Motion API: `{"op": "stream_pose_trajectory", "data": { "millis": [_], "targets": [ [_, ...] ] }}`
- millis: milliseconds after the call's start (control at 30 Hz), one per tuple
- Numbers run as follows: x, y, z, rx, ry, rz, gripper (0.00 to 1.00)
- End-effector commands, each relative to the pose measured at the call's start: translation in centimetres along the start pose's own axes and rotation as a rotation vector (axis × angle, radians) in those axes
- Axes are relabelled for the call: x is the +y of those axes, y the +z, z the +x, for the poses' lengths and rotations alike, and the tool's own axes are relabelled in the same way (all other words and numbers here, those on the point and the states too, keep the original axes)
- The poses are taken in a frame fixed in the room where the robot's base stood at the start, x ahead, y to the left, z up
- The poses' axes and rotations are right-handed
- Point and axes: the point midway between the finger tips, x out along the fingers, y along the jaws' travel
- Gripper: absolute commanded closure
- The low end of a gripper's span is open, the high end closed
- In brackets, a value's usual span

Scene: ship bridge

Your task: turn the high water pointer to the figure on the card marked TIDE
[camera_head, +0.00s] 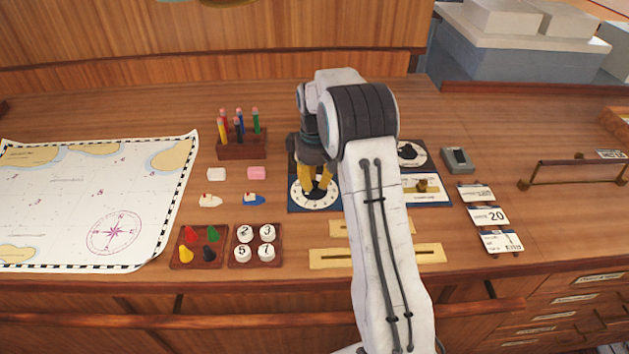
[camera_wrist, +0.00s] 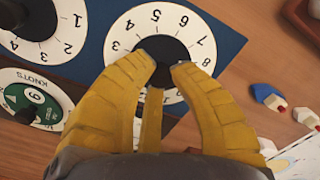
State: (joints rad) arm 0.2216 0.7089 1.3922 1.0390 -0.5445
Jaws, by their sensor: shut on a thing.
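My gripper (camera_head: 316,186) is over the front left white dial (camera_head: 302,203) on a blue panel. In the wrist view its yellow fingers (camera_wrist: 162,65) are shut on the dial's black knob (camera_wrist: 163,46). Figures from 3 to 8 show around the dial's rim (camera_wrist: 142,18); the fingers hide the rest. Small cards stand at the right: an upper card (camera_head: 475,193), a middle card (camera_head: 489,216) showing 20, and a lower card (camera_head: 501,241) with small print. I cannot read TIDE on any.
Another numbered dial (camera_wrist: 60,38) and a green KNOTS dial (camera_wrist: 38,98) are close by. A chart (camera_head: 90,200), a pencil block (camera_head: 242,146), small boats, and trays of pegs and number discs lie left. A brass rail (camera_head: 575,172) is right. My arm hides part of the panel.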

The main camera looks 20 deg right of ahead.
Motion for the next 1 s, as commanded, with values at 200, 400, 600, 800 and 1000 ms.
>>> {"op": "stream_pose_trajectory", "data": {
  "millis": [200,400,600,800,1000],
  "targets": [
    [-0.1,0.2,0.3,-0.009,-0.005,0.001,1.00],
    [-0.1,0.2,0.3,-0.009,-0.005,0.001,0.70],
    [-0.1,0.1,0.1,-0.004,-0.003,0.000,0.53],
    [0.0,0.1,0.1,-0.002,-0.001,0.000,0.53],
    [0.0,0.0,-0.8,0.001,0.000,0.000,0.53]
  ]
}}
